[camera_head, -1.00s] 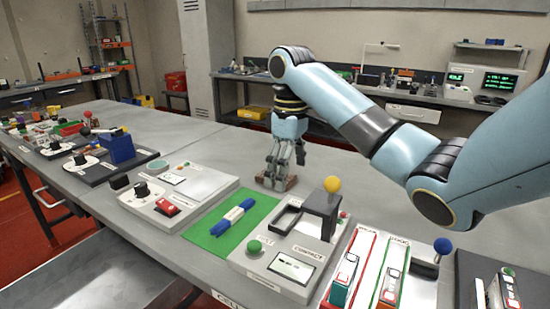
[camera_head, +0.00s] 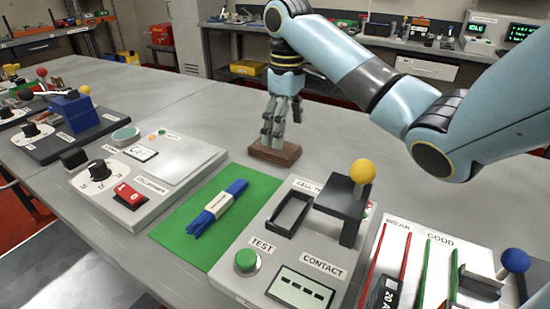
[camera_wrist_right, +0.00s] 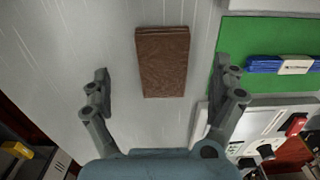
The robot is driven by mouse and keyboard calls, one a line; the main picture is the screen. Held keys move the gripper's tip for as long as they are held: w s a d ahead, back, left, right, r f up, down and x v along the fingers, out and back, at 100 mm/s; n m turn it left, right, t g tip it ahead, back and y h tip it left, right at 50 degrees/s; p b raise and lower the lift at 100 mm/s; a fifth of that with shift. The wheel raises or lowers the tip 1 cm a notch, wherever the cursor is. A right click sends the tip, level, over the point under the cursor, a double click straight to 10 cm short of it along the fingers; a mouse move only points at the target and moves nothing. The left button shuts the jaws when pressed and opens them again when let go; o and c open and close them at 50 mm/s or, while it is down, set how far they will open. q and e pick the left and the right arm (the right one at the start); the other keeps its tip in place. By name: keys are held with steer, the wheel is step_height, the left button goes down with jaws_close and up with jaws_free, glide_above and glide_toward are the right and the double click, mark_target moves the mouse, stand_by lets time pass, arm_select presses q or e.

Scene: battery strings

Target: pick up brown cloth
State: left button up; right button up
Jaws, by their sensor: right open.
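The brown cloth (camera_head: 275,151) is a folded, flat rectangle lying on the grey table, behind the green mat in the head view. In the right wrist view the brown cloth (camera_wrist_right: 162,62) lies ahead of and between the open fingers. My right gripper (camera_head: 272,138) points down over the cloth in the head view. In the wrist view the right gripper (camera_wrist_right: 162,85) is open and empty, with a finger on either side of the cloth's line. I cannot tell the exact height above the cloth. My left gripper is not in view.
A green mat (camera_head: 170,225) holds a bundle of blue strips (camera_head: 215,208) with a white band. A cell tester (camera_head: 262,250) with a yellow-knobbed lever stands right of it. A scale-like device (camera_head: 195,160) stands to the left. The table behind the cloth is clear.

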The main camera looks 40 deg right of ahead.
mark_target(288, 151)
steer(key=f, duration=0.2)
steer(key=s+f, duration=0.1)
steer(key=shift+s+a+f, duration=0.1)
steer(key=shift+f, duration=0.8)
steer(key=c, duration=1.3)
steer(key=shift+r, duration=0.1)
